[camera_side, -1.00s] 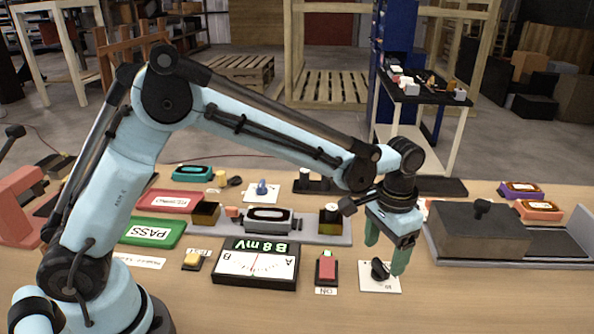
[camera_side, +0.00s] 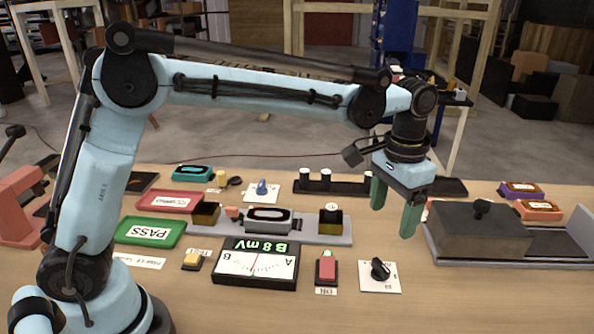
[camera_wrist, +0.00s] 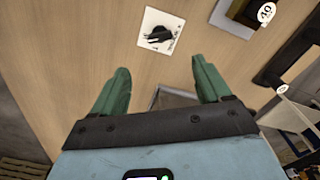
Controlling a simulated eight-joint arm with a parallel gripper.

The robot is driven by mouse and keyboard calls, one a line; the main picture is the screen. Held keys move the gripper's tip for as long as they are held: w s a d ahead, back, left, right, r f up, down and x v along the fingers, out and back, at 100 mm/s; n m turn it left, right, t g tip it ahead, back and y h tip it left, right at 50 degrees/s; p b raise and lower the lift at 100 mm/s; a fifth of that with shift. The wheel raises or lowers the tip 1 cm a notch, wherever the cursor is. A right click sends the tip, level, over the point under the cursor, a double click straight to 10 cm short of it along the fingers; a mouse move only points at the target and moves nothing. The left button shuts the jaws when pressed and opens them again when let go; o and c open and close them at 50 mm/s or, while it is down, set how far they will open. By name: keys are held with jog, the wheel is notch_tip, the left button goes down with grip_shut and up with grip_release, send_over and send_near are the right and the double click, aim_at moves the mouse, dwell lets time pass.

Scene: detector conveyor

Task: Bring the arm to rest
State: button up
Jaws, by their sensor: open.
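In the wrist view my gripper (camera_wrist: 158,82) also shows open and empty. The knob (camera_side: 380,269) sits on its plate, apart from the fingers; it also shows in the wrist view (camera_wrist: 160,35), beyond the fingertips.
A meter (camera_side: 256,265) reading "B 8 mV" and a red button (camera_side: 326,268) stand left of the knob. A green PASS tray (camera_side: 150,231) and a red tray (camera_side: 170,201) lie farther left. A dark box (camera_side: 478,230) stands at right. The table's front right is clear.

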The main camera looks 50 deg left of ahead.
jog(key=s+a+r+n+t, duration=0.2)
jog(key=s+a+r+t, duration=0.2)
jog(key=s+a, duration=0.45)
jog(key=s+a+f+n+t, duration=0.1)
jog(key=s+a+f+t, duration=0.2)
jog(key=s+a, duration=0.3)
jog(key=shift+s+a+f, duration=0.35)
jog(key=shift+a+f, duration=0.35)
